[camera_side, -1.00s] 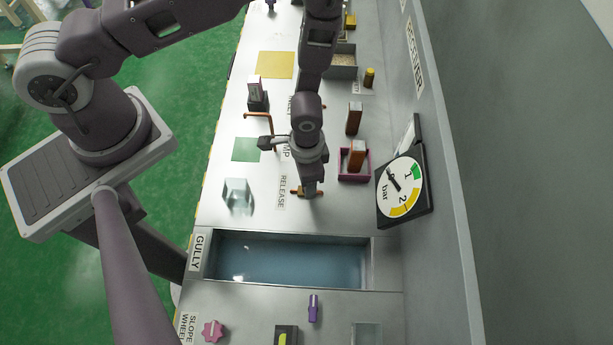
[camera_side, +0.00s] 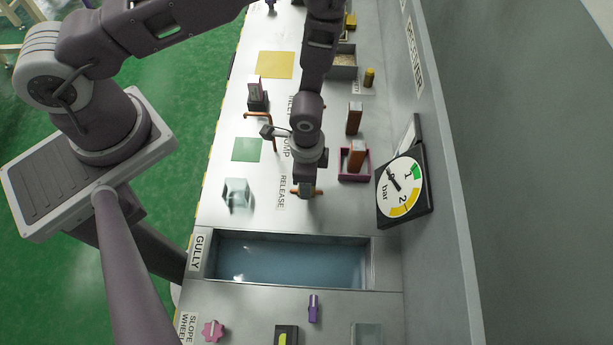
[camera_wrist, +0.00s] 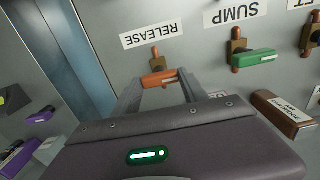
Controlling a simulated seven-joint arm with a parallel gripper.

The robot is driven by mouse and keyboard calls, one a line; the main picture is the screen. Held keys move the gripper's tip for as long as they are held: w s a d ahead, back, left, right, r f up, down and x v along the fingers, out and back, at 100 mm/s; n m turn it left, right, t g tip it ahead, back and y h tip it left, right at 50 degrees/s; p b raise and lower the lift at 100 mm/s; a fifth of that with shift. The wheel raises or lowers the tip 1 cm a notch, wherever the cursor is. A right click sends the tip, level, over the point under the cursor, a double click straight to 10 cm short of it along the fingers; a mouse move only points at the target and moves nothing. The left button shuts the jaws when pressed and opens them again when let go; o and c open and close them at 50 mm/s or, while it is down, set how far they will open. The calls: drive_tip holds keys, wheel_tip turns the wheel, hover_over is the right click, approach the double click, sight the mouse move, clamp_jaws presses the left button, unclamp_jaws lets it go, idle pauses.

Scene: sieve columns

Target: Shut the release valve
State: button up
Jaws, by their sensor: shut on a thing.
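The release valve (camera_wrist: 155,62) stands beside the RELEASE label (camera_wrist: 151,34) in the wrist view. Its short orange handle (camera_wrist: 160,78) lies between my fingers, roughly crosswise to the valve's pipe. My gripper (camera_wrist: 159,88) is shut on this handle. In the side view my gripper (camera_side: 307,192) reaches down onto the valve beside the RELEASE label (camera_side: 282,191).
The SUMP valve with a green handle (camera_wrist: 254,58) is close beside. The water-filled gully (camera_side: 290,262) lies in front. A clear block (camera_side: 237,194) is left of my gripper. A brown block stands in a magenta tray (camera_side: 354,179) to the right.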

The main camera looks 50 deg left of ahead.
drive_tip(key=o, duration=1.4)
wheel_tip(320, 180, up, 7)
